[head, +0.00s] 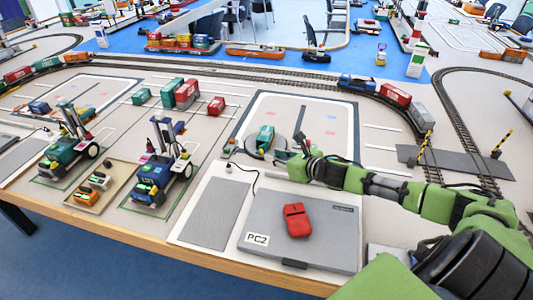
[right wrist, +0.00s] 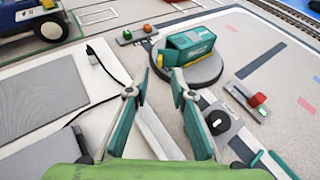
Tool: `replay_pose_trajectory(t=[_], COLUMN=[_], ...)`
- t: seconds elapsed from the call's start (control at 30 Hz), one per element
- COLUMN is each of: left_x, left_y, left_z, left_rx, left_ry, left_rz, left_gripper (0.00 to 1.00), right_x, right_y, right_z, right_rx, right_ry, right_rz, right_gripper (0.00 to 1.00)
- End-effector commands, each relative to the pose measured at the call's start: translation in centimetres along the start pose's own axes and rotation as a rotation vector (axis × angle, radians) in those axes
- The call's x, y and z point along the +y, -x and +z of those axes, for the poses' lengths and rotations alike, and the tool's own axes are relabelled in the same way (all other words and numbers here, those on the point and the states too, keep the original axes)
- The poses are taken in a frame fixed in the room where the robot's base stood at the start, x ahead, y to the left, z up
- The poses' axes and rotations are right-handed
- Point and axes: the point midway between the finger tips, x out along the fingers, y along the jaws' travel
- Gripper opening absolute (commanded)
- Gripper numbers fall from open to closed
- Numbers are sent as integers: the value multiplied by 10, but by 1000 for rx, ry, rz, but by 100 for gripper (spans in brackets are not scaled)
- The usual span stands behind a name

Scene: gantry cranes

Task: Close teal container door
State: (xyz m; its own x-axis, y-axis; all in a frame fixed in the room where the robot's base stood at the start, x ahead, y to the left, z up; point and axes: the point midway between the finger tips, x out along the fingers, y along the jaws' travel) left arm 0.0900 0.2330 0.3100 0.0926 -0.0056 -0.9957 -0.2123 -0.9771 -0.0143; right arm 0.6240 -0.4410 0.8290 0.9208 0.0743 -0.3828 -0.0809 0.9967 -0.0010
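The teal container (head: 265,137) stands on a round grey turntable in the middle of the head view. The container also shows in the right wrist view (right wrist: 190,46), on the grey disc (right wrist: 207,73), with a yellow strip along its lower side. One end of it faces my gripper; I cannot tell how far its door stands open. My right gripper (right wrist: 162,78) is open and empty, its two teal fingers apart and pointing at the container's near end, with no clear contact. In the head view the right gripper (head: 300,142) is just right of the container. My left gripper is not in view.
A small device with a red button (right wrist: 257,101) and a black knob (right wrist: 217,122) sit right of the fingers. Toy cranes (head: 160,170) stand to the left.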

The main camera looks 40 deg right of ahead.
Motion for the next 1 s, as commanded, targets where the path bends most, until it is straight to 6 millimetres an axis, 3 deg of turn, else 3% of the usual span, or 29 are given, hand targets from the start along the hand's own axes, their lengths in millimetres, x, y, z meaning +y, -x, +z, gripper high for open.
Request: replay_pose_trajectory(t=[0.4, 0.8, 0.83, 0.9, 1.0], left_x=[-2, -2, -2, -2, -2], left_y=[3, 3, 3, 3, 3], left_z=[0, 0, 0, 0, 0], left_rx=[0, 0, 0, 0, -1], left_ry=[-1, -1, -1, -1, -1], left_rz=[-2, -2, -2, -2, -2], left_gripper=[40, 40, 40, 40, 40], right_x=[0, 0, 0, 0, 0], right_y=[-48, -54, -54, -54, -54], right_z=[1, 0, 0, 0, 0], right_rx=[-1, 1, 1, 1, 1], right_ry=[-4, -1, -1, -1, -1], right_rz=[0, 0, 0, 0, 0], right_gripper=[22, 22, 20, 1, 0])
